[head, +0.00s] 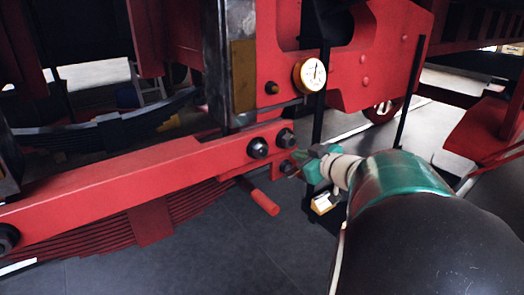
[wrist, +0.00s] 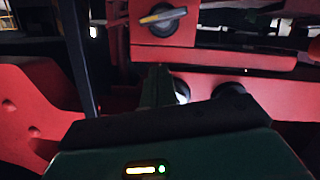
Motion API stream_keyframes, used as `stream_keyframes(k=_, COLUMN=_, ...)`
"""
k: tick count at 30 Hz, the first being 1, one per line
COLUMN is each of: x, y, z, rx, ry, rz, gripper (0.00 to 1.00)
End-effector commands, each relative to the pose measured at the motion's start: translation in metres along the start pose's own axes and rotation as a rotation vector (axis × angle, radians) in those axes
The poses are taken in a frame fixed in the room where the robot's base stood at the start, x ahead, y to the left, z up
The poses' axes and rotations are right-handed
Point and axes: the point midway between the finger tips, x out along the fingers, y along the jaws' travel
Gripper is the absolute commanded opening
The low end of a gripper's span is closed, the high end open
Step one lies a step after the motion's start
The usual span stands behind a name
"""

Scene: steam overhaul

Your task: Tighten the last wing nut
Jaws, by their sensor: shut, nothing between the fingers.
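No wing nut can be made out for certain. In the head view, dark round fasteners sit at the end of the red beam (head: 130,178): a left one (head: 258,148), an upper right one (head: 285,138) and a smaller lower one (head: 287,168). My gripper (head: 301,160) is just right of the lower one, pointing left; I cannot tell whether it touches. In the wrist view my gripper (wrist: 160,82) is shut and empty, seen end-on against red metal. Two dark round fasteners (wrist: 232,89) show just right of the fingers, one partly hidden behind them.
A brass-rimmed gauge (head: 310,75) is above my gripper. A dark upright post (wrist: 78,55) stands left in the wrist view. A dark knob with a yellow-tipped bar (wrist: 163,16) is beyond the fingers.

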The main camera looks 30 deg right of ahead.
Motion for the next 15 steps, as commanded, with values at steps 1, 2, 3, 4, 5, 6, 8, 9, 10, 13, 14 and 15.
stream_keyframes(k=1, x=0.003, y=0.000, z=0.011, rx=0.006, ry=-0.005, rz=-0.001, gripper=0.00)
stream_keyframes(k=2, x=0.003, y=0.000, z=0.016, rx=0.005, ry=-0.003, rz=0.000, gripper=0.00)
stream_keyframes(k=3, x=0.004, y=0.001, z=0.022, rx=0.005, ry=-0.003, rz=0.000, gripper=0.00)
stream_keyframes(k=4, x=0.005, y=0.001, z=0.026, rx=0.004, ry=-0.003, rz=0.000, gripper=0.00)
stream_keyframes(k=5, x=0.006, y=0.001, z=0.029, rx=0.004, ry=-0.003, rz=0.000, gripper=0.00)
stream_keyframes(k=6, x=0.007, y=0.000, z=0.032, rx=0.003, ry=-0.002, rz=0.001, gripper=0.00)
stream_keyframes(k=8, x=0.008, y=0.000, z=0.036, rx=0.003, ry=-0.002, rz=0.000, gripper=0.00)
stream_keyframes(k=9, x=0.009, y=0.000, z=0.038, rx=0.002, ry=-0.002, rz=0.000, gripper=0.00)
stream_keyframes(k=10, x=0.009, y=0.000, z=0.039, rx=0.001, ry=-0.001, rz=0.000, gripper=0.00)
stream_keyframes(k=13, x=0.009, y=0.000, z=0.040, rx=0.000, ry=-0.001, rz=0.000, gripper=0.00)
stream_keyframes(k=14, x=0.009, y=0.000, z=0.039, rx=0.000, ry=-0.001, rz=0.000, gripper=0.00)
stream_keyframes(k=15, x=0.009, y=0.000, z=0.039, rx=0.000, ry=-0.001, rz=0.000, gripper=0.00)
